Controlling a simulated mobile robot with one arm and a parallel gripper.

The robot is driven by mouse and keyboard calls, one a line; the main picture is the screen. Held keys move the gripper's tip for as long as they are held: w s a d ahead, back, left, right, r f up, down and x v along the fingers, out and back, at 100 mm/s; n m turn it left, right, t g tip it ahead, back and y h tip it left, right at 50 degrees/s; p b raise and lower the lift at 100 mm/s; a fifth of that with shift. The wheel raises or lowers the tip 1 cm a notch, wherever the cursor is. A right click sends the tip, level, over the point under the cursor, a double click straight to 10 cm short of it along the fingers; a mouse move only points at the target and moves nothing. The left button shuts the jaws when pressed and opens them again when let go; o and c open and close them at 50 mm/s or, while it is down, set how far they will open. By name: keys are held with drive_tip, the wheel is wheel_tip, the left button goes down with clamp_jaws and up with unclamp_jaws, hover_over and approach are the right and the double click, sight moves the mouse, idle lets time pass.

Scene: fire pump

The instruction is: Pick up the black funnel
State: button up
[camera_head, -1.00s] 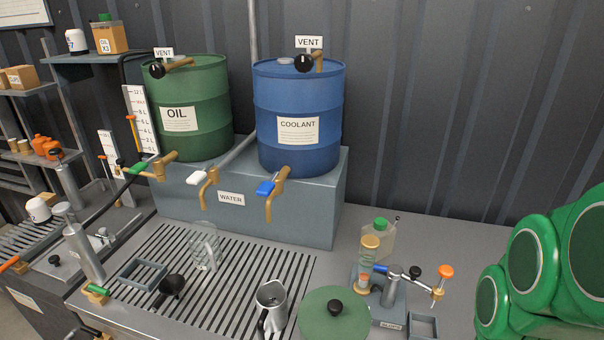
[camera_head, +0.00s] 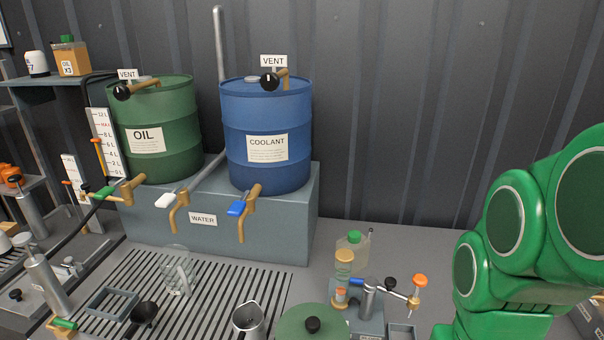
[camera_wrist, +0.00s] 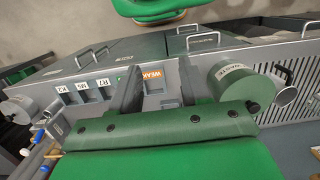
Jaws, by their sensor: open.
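The black funnel (camera_head: 144,313) is at the lower left of the head view, on the slatted drain grate, just right of a grey square frame (camera_head: 112,301). My gripper (camera_wrist: 158,85) shows only in the wrist view, its two dark fingers apart with nothing held between them. It is over the bench's front side, apart from the funnel. I cannot make out the funnel in the wrist view.
A clear jug (camera_head: 177,272) and a metal jug (camera_head: 249,320) stand near the funnel. Blue (camera_head: 266,135) and green (camera_head: 155,130) drums with taps stand behind. A round green lid (camera_head: 312,325) is at the front. The wrist view shows a green waste container (camera_wrist: 232,80).

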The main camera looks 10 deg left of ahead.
drive_tip(key=w+a+n+t+y, duration=0.15)
drive_tip(key=w+a, duration=0.25)
drive_tip(key=a, duration=0.5)
drive_tip(key=w+a+r+t+y, duration=0.1)
drive_tip(key=w+a+y, duration=0.1)
drive_tip(key=w+a, duration=0.5)
drive_tip(key=w+a+n+t+y, duration=0.1)
drive_tip(key=w+a+y, duration=0.1)
drive_tip(key=a, duration=0.9)
drive_tip(key=m+t+y, duration=0.4)
drive_tip(key=m+y, duration=0.1)
drive_tip(key=m, duration=0.1)
hover_over(128, 338)
drive_tip(key=s+d, duration=0.2)
drive_tip(key=d, duration=0.2)
drive_tip(key=f, duration=0.1)
drive_tip(key=shift+n, duration=0.25)
wheel_tip(128, 338, down, 19)
drive_tip(key=shift+a+f, duration=0.15)
drive_tip(key=shift+f, duration=0.05)
drive_tip(key=shift+f+x, duration=0.25)
drive_tip(key=shift+x, duration=3.65)
drive_tip(key=shift+s, duration=0.1)
drive_tip(key=shift+c, duration=0.3)
clamp_jaws()
